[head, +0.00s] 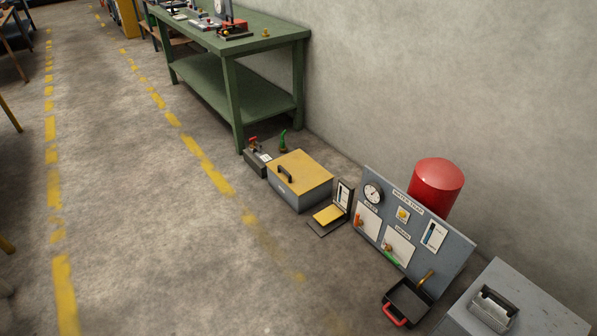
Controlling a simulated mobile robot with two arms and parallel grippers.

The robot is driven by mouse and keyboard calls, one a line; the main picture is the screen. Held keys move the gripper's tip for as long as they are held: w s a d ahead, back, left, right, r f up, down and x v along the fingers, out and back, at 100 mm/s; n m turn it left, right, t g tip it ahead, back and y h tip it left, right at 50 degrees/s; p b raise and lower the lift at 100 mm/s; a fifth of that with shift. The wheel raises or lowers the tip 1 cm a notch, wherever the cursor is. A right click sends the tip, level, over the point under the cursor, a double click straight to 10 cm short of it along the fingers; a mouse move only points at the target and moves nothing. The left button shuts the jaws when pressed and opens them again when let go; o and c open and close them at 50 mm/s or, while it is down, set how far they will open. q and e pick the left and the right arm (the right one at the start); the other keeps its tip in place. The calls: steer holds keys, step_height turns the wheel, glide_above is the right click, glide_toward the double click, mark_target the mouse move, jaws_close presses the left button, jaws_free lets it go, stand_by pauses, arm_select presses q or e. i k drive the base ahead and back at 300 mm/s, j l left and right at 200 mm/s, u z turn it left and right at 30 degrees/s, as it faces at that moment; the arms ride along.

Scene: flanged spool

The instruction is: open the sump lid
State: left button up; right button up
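A grey box with a flat yellow lid (308,167) stands on the floor by the wall, right of the green bench; I take it as the sump. The lid lies flat and closed on the box, and the inside is hidden. A black handle (286,174) sits at its near left side. Small lettering on the box is too small to read. Neither of my grippers shows in the head view.
Left of the box is a small dark unit with a red top (254,146). Right of it are a small stand (327,215), a gauge panel (432,258), a red tank (436,184), a black tray (408,299) and a grey cabinet (540,295). Open floor lies in front.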

mark_target(301, 174)
steer(key=i+u, duration=0.15)
steer(key=i, duration=0.85)
